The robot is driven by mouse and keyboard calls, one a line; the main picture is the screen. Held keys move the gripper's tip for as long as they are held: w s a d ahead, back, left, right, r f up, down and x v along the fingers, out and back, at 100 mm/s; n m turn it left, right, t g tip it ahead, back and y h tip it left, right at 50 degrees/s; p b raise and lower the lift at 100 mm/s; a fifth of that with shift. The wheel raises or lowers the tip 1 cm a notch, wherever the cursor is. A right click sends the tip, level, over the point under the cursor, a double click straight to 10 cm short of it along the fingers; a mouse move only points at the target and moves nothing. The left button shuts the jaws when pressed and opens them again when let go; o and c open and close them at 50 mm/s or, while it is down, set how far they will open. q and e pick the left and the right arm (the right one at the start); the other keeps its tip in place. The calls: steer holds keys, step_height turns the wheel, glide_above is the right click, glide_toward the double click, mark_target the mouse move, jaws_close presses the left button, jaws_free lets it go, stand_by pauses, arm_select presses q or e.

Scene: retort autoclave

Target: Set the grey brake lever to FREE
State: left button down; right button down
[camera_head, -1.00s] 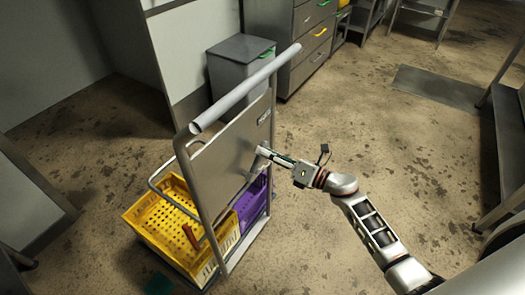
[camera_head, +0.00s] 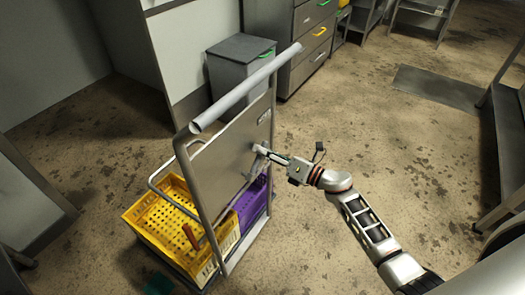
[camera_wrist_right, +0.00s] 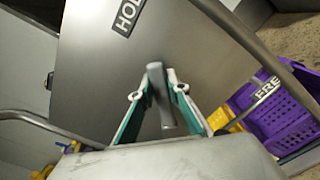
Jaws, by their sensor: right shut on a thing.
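The grey brake lever (camera_wrist_right: 160,97) shows in the right wrist view as a short bar in front of the cart's metal panel (camera_wrist_right: 200,50). My right gripper (camera_wrist_right: 160,90) has its two fingers on either side of the lever and is shut on it. In the head view my right gripper (camera_head: 262,152) is at the right side of the panel (camera_head: 225,150), and the lever is hard to make out there. A HOLD label (camera_wrist_right: 128,15), partly cut off, is at the top of the wrist view. A partly visible FREE label (camera_wrist_right: 268,88) is at the right. My left gripper is not in view.
The cart's push handle (camera_head: 245,88) rises above the panel. A yellow crate (camera_head: 160,212) and a purple crate (camera_head: 252,200) sit on the cart. A grey bin (camera_head: 241,68) and drawers (camera_head: 310,40) stand behind. The floor to the right is open.

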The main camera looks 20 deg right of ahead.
steer(key=shift+w+d+f+m, duration=0.25)
steer(key=shift+d+f+m, duration=0.25)
steer(key=shift+m, duration=0.4)
arm_select(q)
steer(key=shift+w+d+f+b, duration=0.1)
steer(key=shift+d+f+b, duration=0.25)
steer(key=shift+b, duration=1.1)
arm_select(e)
step_height(320, 180, down, 11)
steer(key=m, duration=1.4)
steer(key=shift+a, duration=0.15)
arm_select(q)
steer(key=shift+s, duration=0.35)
arm_select(e)
steer(key=shift+s, duration=0.1)
